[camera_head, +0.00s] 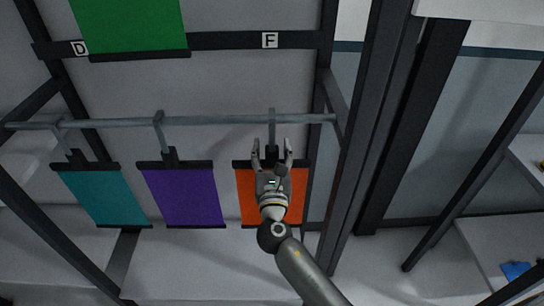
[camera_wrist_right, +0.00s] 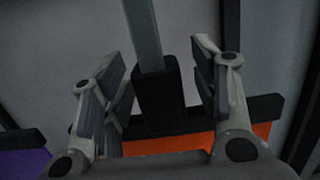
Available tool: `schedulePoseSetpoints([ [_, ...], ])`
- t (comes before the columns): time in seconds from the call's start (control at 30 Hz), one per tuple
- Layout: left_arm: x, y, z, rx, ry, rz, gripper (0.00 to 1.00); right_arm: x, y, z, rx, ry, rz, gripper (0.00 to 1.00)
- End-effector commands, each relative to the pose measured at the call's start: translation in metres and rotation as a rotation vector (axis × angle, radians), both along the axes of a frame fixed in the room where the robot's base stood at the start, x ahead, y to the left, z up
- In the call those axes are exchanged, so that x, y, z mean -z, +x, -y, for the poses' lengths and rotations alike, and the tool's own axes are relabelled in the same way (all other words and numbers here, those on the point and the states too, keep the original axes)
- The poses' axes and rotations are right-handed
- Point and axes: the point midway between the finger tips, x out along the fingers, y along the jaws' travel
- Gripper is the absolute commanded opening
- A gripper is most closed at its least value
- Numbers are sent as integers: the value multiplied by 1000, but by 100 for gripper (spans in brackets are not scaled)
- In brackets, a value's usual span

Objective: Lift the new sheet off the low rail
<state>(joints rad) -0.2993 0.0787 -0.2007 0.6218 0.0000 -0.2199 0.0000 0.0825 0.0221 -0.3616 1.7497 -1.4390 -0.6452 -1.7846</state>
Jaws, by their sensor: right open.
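Three sheets hang from the low rail (camera_head: 200,121): teal (camera_head: 103,197), purple (camera_head: 183,197) and orange (camera_head: 299,200). Each has black bars at top and bottom and a black tab at the top, hung from a grey hook. My right gripper (camera_head: 272,152) is open in front of the top of the orange sheet and hides its middle. In the right wrist view, the orange sheet's black tab (camera_wrist_right: 160,100) stands between the open fingers, with a gap on each side. The orange sheet's lower part is mostly hidden in that view. My left gripper is not in view.
A green sheet (camera_head: 130,25) hangs at the upper bar (camera_head: 215,41), which bears labels D and F. A dark upright post (camera_head: 362,150) stands close to the right of the orange sheet. Light shelves lie below and at right, one with a blue item (camera_head: 516,271).

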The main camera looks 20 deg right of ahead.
Motion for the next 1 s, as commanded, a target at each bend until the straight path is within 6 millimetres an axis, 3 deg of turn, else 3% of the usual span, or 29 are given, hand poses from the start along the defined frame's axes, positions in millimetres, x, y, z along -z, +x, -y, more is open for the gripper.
schedulePoseSetpoints([
  [0.2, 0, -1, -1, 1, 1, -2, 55, 0, 0, 0, 0, 0, 0, 55],
  [0.63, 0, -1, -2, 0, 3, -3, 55, 0, 0, 0, 0, 0, 0, 0],
  [1.0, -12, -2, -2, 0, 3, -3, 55, -13, 0, 0, 0, -1, 2, 0],
])
